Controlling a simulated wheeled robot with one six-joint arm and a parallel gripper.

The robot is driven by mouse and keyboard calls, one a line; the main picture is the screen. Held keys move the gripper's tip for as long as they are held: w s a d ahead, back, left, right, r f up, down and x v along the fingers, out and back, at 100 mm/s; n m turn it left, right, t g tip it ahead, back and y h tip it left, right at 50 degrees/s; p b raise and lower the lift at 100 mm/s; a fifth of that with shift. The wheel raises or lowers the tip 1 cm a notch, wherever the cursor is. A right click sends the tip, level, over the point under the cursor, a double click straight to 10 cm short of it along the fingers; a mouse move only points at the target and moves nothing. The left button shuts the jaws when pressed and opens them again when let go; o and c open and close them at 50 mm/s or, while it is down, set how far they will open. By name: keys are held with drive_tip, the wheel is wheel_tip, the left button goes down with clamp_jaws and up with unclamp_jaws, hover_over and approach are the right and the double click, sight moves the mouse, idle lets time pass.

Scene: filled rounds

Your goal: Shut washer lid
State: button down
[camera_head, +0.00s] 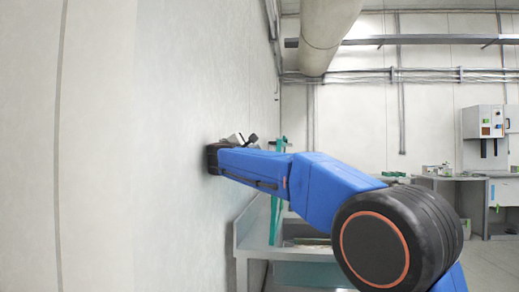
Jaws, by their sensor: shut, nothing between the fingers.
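No washer and no washer lid can be made out in the head view. My blue arm reaches from the lower right towards the pale wall on the left and covers part of the middle. Small grey and black parts show just above the far end of the arm, but I cannot tell what they belong to. No gripper fingers can be made out.
A pale wall (190,90) fills the left side, close to my arm's far end. A grey metal bench (243,238) with a teal upright frame (275,220) stands behind the arm. A wall cabinet (482,122) hangs at the right, with open floor (490,256) below right.

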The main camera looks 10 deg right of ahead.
drive_tip(key=x, duration=0.9)
drive_tip(key=shift+w+d, duration=0.2)
